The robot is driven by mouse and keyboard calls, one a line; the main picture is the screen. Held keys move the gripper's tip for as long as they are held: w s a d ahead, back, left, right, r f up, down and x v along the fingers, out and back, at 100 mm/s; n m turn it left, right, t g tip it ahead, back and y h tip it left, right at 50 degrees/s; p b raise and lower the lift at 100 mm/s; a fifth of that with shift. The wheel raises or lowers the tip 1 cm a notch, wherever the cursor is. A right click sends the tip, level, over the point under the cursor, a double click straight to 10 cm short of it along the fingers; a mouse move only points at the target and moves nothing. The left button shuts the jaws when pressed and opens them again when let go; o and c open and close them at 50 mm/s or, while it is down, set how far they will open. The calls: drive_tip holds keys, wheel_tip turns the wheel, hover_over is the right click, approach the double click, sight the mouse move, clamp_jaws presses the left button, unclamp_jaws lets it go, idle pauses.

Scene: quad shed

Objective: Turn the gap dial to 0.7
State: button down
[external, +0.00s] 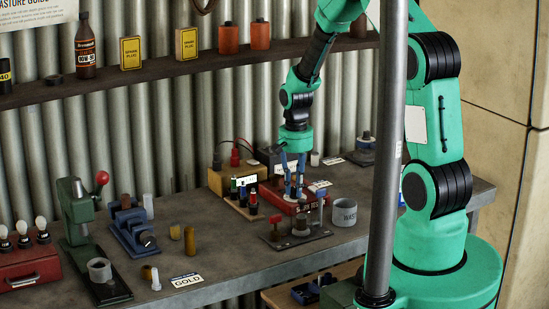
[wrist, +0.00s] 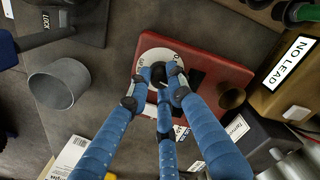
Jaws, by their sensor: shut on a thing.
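A white dial disc with printed marks (wrist: 153,54) sits on a red box (wrist: 215,61). A dark knob (wrist: 164,71) is at the middle of the disc. The red box also shows on the bench in the external view (external: 316,203). My gripper (wrist: 161,88) has blue fingers, closed around the knob from above; in the external view it points down onto the box (external: 293,193). The fingers hide much of the disc. The setting on the scale is too small and covered to read.
A grey waste cup (wrist: 59,84) stands close beside the red box; it also shows in the external view (external: 344,212). A metal post (external: 387,150) stands before the bench.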

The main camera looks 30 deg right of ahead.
sight(295, 188)
drive_tip(key=shift+m, duration=0.6)
drive_tip(key=c, duration=1.6)
unclamp_jaws()
drive_tip(key=shift+o, duration=0.2)
wheel_tip(295, 188, up, 12)
